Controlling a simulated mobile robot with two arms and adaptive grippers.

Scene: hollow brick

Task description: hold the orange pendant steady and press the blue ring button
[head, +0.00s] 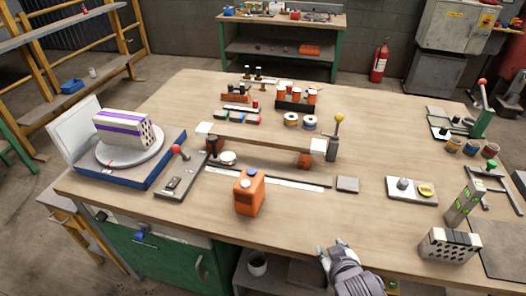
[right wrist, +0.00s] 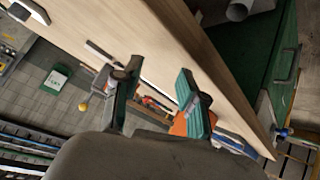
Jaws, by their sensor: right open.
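The orange pendant (head: 249,194) is a boxy orange block standing upright near the front edge of the workbench, left of centre in the head view. A small blue round button (head: 252,172) shows on its top; its ring shape is too small to make out. My right gripper (head: 336,250) is at the bench's front edge, to the right of the pendant and apart from it. In the right wrist view its two fingers (right wrist: 158,88) are spread with nothing between them. An orange patch, probably the pendant (right wrist: 180,126), shows partly hidden behind one finger. My left gripper is out of view.
A flat grey strip (head: 290,180) lies behind the pendant. A lever plate (head: 182,180) stands to its left, beside a turntable with a striped hollow brick (head: 122,129). A button plate (head: 411,190) and grey hollow brick (head: 450,246) stand right. Bare wood lies between pendant and gripper.

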